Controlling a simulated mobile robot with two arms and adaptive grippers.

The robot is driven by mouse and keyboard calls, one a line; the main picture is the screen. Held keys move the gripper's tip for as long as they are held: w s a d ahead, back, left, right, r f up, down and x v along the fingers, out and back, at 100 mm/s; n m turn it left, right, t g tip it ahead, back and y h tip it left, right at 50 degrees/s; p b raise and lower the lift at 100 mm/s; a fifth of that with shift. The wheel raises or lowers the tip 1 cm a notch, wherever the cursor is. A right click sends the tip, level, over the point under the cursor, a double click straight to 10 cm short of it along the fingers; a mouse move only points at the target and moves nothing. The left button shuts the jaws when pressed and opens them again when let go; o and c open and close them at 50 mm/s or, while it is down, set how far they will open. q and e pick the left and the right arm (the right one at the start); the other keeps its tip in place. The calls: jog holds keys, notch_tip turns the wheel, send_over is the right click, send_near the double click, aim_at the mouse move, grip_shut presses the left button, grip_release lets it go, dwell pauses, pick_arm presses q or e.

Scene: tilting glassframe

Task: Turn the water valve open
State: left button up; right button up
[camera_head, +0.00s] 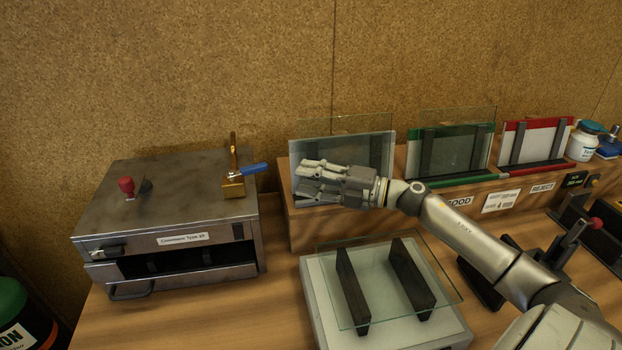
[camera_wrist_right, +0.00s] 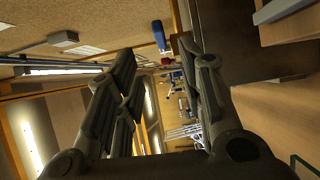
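The water valve is a brass fitting (camera_head: 233,185) with a blue lever handle (camera_head: 254,168), on the right rear of the top of a grey metal machine (camera_head: 165,205). The blue lever points to the right, roughly level. My right gripper (camera_head: 299,181) comes in from the right, with its fingers pointing left toward the valve. A gap lies between the fingertips and the lever, and they do not touch. In the wrist view its two fingers (camera_wrist_right: 165,85) stand apart with nothing between them. A small blue part beyond the fingers may be the lever, but I cannot be sure. My left gripper is not in view.
A red knob (camera_head: 126,185) stands on the machine's left top. Glass panes in a wooden rack (camera_head: 300,232) stand behind my right gripper. A glass sheet on black supports (camera_head: 408,280) lies below my right forearm. A cork wall (camera_head: 190,70) closes the back.

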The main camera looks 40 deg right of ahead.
jog(key=shift+s+a, duration=0.1)
jog(key=shift+s, duration=0.1)
jog(key=c, duration=0.4)
jog(key=s+a, duration=0.1)
jog(key=s, duration=0.3)
jog(key=s+a, duration=0.1)
jog(key=s, duration=0.1)
jog(key=shift+a, duration=0.3)
grip_shut()
jog(key=p, duration=0.4)
send_near(243, 175)
jog(key=w+a, duration=0.2)
jog(key=a, duration=0.1)
jog(key=shift+w+d, duration=0.15)
jog(key=shift+w, duration=0.7)
